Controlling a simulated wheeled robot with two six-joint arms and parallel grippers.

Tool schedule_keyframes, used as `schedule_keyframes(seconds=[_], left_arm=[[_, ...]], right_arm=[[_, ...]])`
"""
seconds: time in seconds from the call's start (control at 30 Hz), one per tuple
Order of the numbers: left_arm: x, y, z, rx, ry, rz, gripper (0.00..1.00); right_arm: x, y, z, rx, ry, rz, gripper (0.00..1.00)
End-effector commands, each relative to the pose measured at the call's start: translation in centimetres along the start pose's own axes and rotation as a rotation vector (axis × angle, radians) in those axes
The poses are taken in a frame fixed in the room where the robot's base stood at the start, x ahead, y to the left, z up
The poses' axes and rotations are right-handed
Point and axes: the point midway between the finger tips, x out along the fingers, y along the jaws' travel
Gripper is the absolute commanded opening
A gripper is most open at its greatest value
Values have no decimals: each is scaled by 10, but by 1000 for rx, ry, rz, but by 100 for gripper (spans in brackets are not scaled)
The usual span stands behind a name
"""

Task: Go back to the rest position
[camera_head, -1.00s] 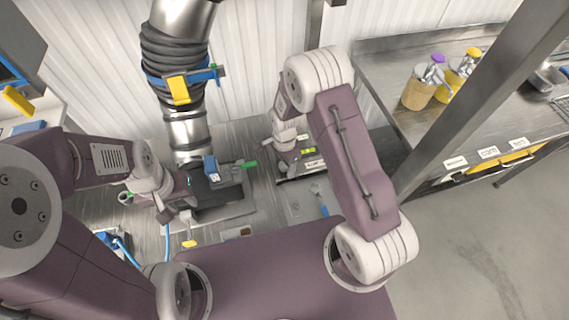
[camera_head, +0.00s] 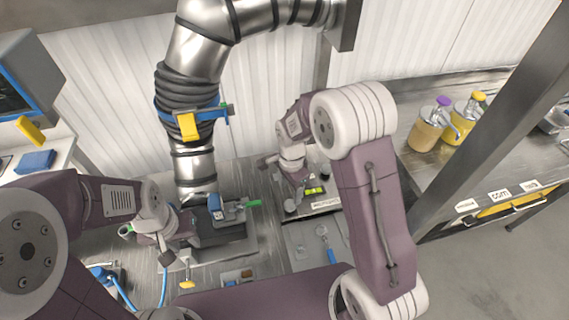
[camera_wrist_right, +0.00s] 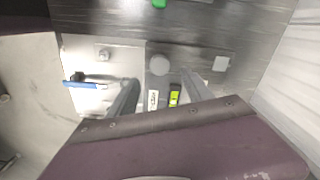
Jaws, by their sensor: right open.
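My right gripper (camera_head: 300,198) hangs at the end of its bent arm, above the metal bench in front of the white wall. In the right wrist view the two fingers of my right gripper (camera_wrist_right: 163,97) are spread apart with nothing between them. A small yellow-green display (camera_wrist_right: 174,95) and a white label (camera_wrist_right: 153,100) show beyond the fingers. My left gripper (camera_head: 168,248) is at the left part of the bench, beside a dark device (camera_head: 222,238) under the metal duct. Its fingers are small and partly hidden, so I cannot tell their opening.
A ribbed metal duct (camera_head: 192,90) comes down between my arms. Blue-handled tools (camera_head: 326,240) lie on the bench. At the right, a metal table carries two yellow containers, one with a purple lid (camera_head: 428,132). A metal post (camera_head: 490,120) stands before it.

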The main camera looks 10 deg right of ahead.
Motion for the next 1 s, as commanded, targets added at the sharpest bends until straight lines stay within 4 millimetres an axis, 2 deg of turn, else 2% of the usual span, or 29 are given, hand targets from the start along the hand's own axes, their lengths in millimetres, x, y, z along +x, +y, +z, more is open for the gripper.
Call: schedule_keyframes(seconds=[0.17,0.27,0.37,0.43,0.5,0.6,0.7,0.83,1.0], left_arm=[[1,0,0,0,0,0,36],[8,0,1,0,0,0,36],[19,0,2,0,0,0,36],[26,0,3,0,0,0,36],[30,-1,3,0,0,0,36],[30,-1,3,0,0,0,36],[29,-1,3,0,0,0,36],[28,-1,3,0,0,0,36],[29,-1,3,0,0,0,36]], right_arm=[[1,0,-1,3,0,-1,59],[-13,-7,-13,31,10,-55,59],[-33,17,-25,69,20,-98,59],[-41,51,-29,-44,32,-118,59],[-41,85,-26,-257,48,-122,59],[-34,121,-18,-574,63,-108,59],[-24,144,-10,-862,58,-80,59],[-21,145,-9,-1105,72,-77,59],[-21,144,-9,-1189,78,-77,59]])
